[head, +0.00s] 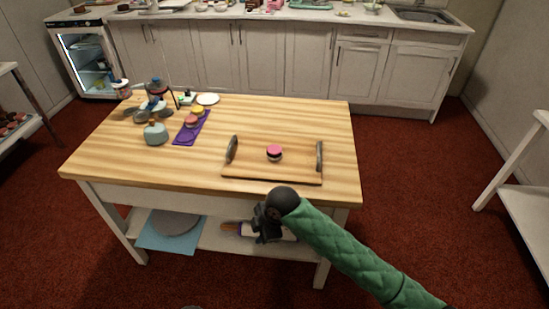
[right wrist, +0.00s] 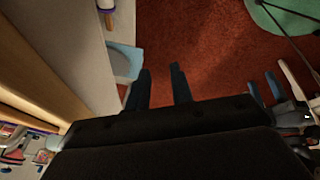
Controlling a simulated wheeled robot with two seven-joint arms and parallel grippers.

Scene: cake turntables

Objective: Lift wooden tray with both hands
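The wooden tray (head: 250,170) lies flat on the wooden table, near its front right part. It has a dark upright handle at each end, the left handle (head: 232,150) and the right handle (head: 320,156). A pink and dark round pastry (head: 274,153) sits on the tray. My right gripper (head: 258,232) is in front of the table's front edge, below the tabletop and apart from the tray. In the right wrist view its two fingers (right wrist: 160,88) are spread with nothing between them. My left gripper does not show clearly in either view.
The table (head: 290,115) also bears a purple mat (head: 184,138) with pastries, a blue-grey jar (head: 155,133) and a white plate (head: 208,99) at the left. A lower shelf holds a blue mat (head: 160,240). The tabletop right of the tray is clear.

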